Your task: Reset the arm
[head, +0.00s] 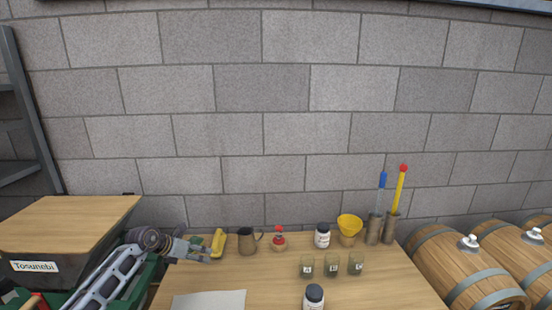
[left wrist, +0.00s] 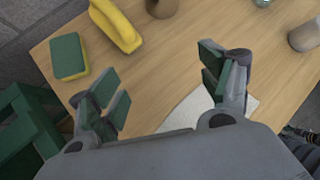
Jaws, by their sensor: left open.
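My left gripper (head: 203,249) reaches in from the left over the table's (head: 270,279) left edge, close to a yellow-handled object (head: 218,242). In the left wrist view its two fingers (left wrist: 165,85) are spread wide with nothing between them; bare wood and part of a pale sheet (left wrist: 180,112) lie beneath. The yellow object (left wrist: 118,25) and a green block like a sponge (left wrist: 69,56) lie beyond the fingers at upper left, apart from them.
A pitcher (head: 247,241), a red-topped item (head: 279,239), a white jar (head: 322,236), a yellow funnel (head: 349,225) and metal cylinders line the table's back. Small glass jars (head: 331,266) stand mid-table. Barrels (head: 450,265) are at right, a wood-topped box (head: 70,222) at left.

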